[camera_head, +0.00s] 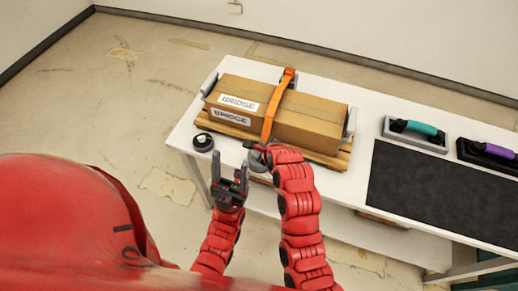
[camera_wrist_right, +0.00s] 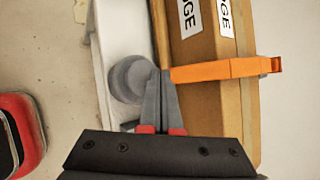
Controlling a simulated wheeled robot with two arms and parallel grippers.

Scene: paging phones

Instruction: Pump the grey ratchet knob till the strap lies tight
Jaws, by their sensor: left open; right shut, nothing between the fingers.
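A cardboard box (camera_head: 312,119) labelled BRIDGE lies on a wooden board (camera_head: 333,158) on the white table. An orange strap (camera_head: 281,95) crosses the box and runs down its front; it also shows in the right wrist view (camera_wrist_right: 222,70). I cannot tell how tight it lies. The round grey knob (camera_head: 257,164) is at the table's front edge, partly hidden by my right arm. In the right wrist view the knob (camera_wrist_right: 127,78) is just left of my right gripper (camera_wrist_right: 161,76), which is shut and empty. Contact is unclear. My left gripper (camera_head: 233,182) is open and empty, left of the knob.
A small black round item (camera_head: 203,142) sits at the table's left front corner. A dark mat (camera_head: 430,195) covers the right part of the table. Behind it are a teal-handled tool (camera_head: 415,130) and a purple-handled tool (camera_head: 488,151).

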